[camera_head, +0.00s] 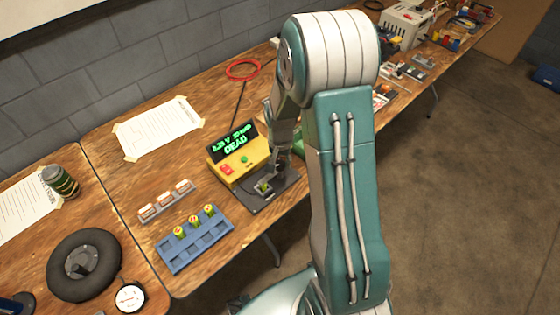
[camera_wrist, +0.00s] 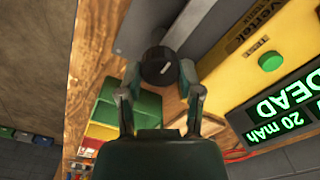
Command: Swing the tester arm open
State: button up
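The yellow tester (camera_head: 238,155) stands on the bench. Its green display reads DEAD, and it also shows in the wrist view (camera_wrist: 245,65). A dark base plate (camera_head: 262,201) lies in front of it, with a small greenish cell at its left part. My gripper (camera_head: 283,160) is over the plate's far right part, mostly hidden behind my own arm in the head view. In the wrist view a grey bar, the tester arm (camera_wrist: 192,20), runs to a black knob (camera_wrist: 158,68). My gripper's fingertips (camera_wrist: 160,75) close on both sides of the knob and seem to touch it.
A blue tray (camera_head: 197,250) with several cells stands left of the tester, beside a grey rack (camera_head: 166,201). A green block (camera_wrist: 143,105) is close to my gripper. A taped sheet (camera_head: 157,127) and a red ring (camera_head: 243,69) lie behind.

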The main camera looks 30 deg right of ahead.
grip_shut()
jog(key=m, duration=0.9)
jog(key=shift+f, duration=0.1)
jog(key=m, duration=0.4)
jog(key=shift+s+m, duration=0.1)
jog(key=shift+m, duration=2.3)
jog(key=o, duration=1.1)
grip_release()
